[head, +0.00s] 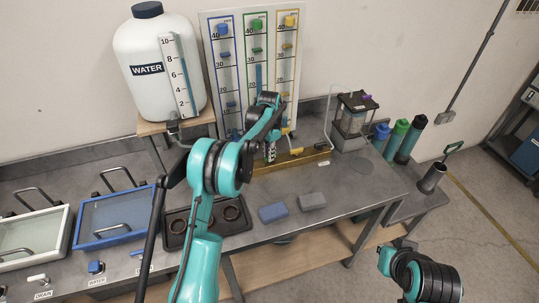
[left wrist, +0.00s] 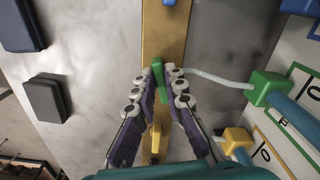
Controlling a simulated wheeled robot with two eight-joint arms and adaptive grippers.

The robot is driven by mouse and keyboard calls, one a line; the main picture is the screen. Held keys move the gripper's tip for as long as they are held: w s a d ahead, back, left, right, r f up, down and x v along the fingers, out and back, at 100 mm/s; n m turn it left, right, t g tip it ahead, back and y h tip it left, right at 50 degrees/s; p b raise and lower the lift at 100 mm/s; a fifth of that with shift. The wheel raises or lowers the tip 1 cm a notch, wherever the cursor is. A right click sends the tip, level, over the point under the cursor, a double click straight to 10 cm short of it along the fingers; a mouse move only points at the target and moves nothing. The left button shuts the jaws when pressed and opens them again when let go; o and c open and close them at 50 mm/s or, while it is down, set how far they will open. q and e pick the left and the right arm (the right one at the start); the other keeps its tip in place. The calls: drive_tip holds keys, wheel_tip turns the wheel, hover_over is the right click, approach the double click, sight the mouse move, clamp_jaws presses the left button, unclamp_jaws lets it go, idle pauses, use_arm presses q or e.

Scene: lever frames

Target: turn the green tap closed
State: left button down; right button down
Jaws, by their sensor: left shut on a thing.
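The green tap (left wrist: 159,82) is a narrow green lever on a brass-coloured bar (left wrist: 163,35). In the left wrist view it stands between the fingertips of my left gripper (left wrist: 155,84), which is shut on it, and points roughly along the bar. In the head view my left gripper (head: 271,150) reaches down to the bar in front of the gauge board and hides the green tap. Of my right arm, only dark and teal links show at the lower right; its gripper cannot be made out.
A yellow tap (head: 296,151) and a blue tap (left wrist: 169,3) flank the green one on the bar. The gauge board (head: 206,45) stands behind. A water tank (head: 150,95) is at the left.

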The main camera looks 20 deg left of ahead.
use_arm(q)
drive_tip(key=shift+w+a+m, duration=0.1)
drive_tip(key=shift+w+m, duration=0.05)
drive_tip(key=shift+m, duration=1.45)
drive_tip(key=c, duration=1.6)
unclamp_jaws()
drive_tip(key=shift+r, duration=0.1)
wheel_tip(320, 180, up, 12)
drive_tip(key=shift+f, duration=0.1)
